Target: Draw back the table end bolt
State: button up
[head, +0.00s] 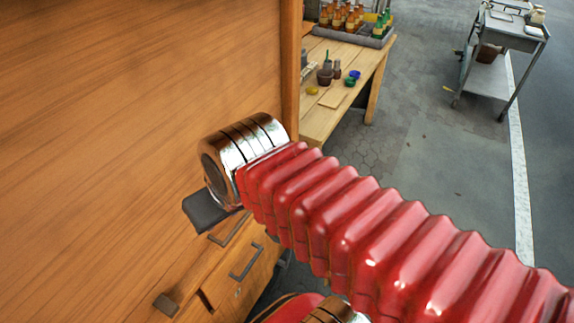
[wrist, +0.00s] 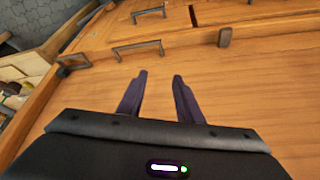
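A wooden cabinet front (head: 120,110) fills the left of the head view. It carries dark bar handles (head: 246,262) and a small dark block (head: 166,305). In the wrist view the handles (wrist: 137,48) and the block (wrist: 224,37) lie beyond my fingertips. I cannot tell which fitting, if any, is the table end bolt. My gripper (wrist: 161,76) has its two dark fingers apart, with bare wood showing between them and nothing held. In the head view my red arm and its metal wrist hide most of the gripper; only a dark part shows beside the wood.
A wooden table (head: 350,75) with a crate of bottles (head: 350,30) and small pots stands behind the cabinet's edge. A metal cart (head: 490,70) stands at the back right. The paved floor (head: 440,150) between is clear.

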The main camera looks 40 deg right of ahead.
jog(key=w+d+f+m+g+y, duration=0.1)
jog(key=w+d+f+m+y, duration=0.55)
jog(key=d+f+y, duration=0.5)
jog(key=s+d+f+m+t+h, duration=0.1)
jog(key=d+f+m+t, duration=0.3)
jog(key=d, duration=0.8)
jog(key=s+d+f+m+t+h, duration=0.1)
jog(key=d+f+m+t+h, duration=0.2)
jog(key=d, duration=0.9)
notch_tip(320, 180, down, 3)
jog(key=t+h, duration=0.1)
jog(key=t, duration=0.4)
jog(key=shift+s+d+m+t+h, duration=0.25)
jog(key=shift+d+m+t+h, duration=0.05)
jog(key=shift+d+m+h, duration=0.05)
jog(key=shift+w, duration=0.1)
jog(key=x, duration=1.3)
jog(key=shift+w+a, duration=0.25)
jog(key=shift+w, duration=0.05)
jog(key=shift+c, duration=0.5)
